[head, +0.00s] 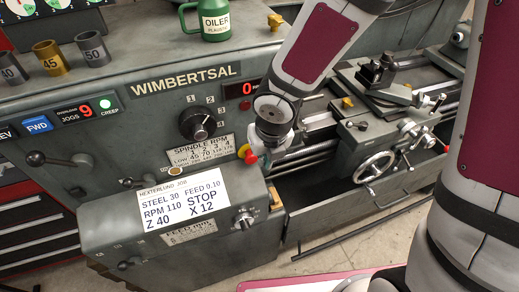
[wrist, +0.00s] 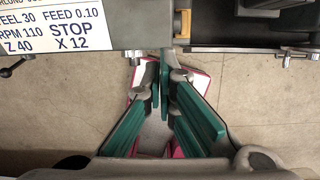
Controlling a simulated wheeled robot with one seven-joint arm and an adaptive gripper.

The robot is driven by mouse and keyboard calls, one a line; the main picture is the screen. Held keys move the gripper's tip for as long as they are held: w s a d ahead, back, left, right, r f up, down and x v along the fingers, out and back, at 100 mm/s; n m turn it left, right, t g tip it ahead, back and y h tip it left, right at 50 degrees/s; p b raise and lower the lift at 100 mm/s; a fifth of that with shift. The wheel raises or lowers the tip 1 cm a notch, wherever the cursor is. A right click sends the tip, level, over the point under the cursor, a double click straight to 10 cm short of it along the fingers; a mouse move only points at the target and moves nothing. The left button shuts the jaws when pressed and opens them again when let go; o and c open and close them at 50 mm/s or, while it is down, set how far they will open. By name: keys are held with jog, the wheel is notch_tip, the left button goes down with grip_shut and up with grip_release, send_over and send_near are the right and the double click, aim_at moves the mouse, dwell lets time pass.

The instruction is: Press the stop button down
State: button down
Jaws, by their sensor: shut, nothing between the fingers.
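A red mushroom-shaped button with a yellow collar (head: 247,154) shows on the lathe's front, just left of my gripper in the head view; I take it as the stop button. My gripper (head: 265,163) is shut and empty, its green fingers small and partly hidden beside the button. Whether they touch it I cannot tell. In the wrist view my gripper (wrist: 164,62) has its fingertips together over the floor, just below the lathe's front edge. The button is not visible there.
The carriage handwheel (head: 375,166) is at right. Open floor lies in front.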

aim_at(250, 156)
jog(key=shift+s+a+f+n, duration=0.1)
jog(key=shift+s+f+n, duration=0.05)
jog(key=shift+n, duration=0.15)
jog(key=shift+f, duration=0.1)
jog(key=shift+w+a+f+b, duration=0.4)
jog(key=shift+w+f, duration=0.6)
jog(key=shift+f, duration=0.6)
jog(key=shift+w+a+f+b, duration=0.25)
jog(key=shift+w+f+b, duration=0.3)
jog(key=shift+w+f, duration=0.8)
jog(key=shift+w+a+f+b, duration=0.4)
jog(key=shift+w+f, duration=0.3)
jog(key=shift+f, duration=1.2)
